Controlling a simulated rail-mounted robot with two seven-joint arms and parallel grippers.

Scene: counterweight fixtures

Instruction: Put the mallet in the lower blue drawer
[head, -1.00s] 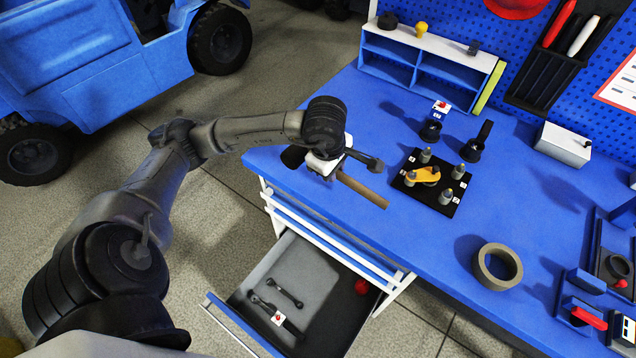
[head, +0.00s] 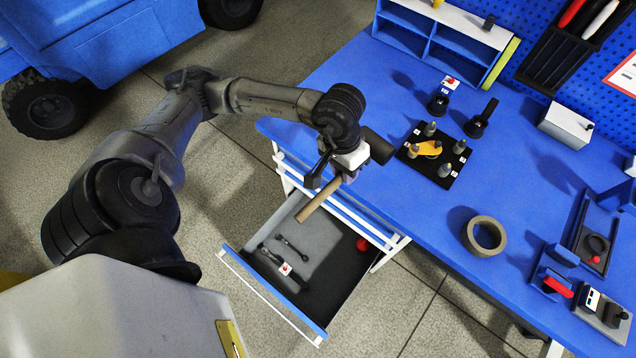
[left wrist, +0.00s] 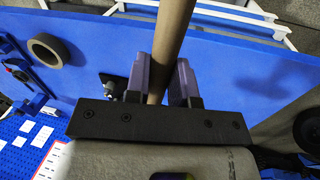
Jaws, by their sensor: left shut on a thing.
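The mallet has a dark head (head: 378,146) and a tan wooden handle (head: 318,200). My left gripper (head: 342,176) is shut on the handle and holds the mallet above the bench's front edge, with the handle pointing down toward the drawer. In the left wrist view the handle (left wrist: 173,35) stands between the two fingers. The lower blue drawer (head: 268,292) is pulled open below the bench, under and in front of the gripper. Inside lie two dark wrenches, one with a white tag (head: 285,269), and a red ball-like thing (head: 362,244). My right gripper is not in view.
A black plate with pegs and a yellow part (head: 430,150) stands on the blue bench, close to the mallet head. A tape ring (head: 484,236) lies toward the front. A shelf (head: 440,45) stands at the back. Floor left of the drawer is clear.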

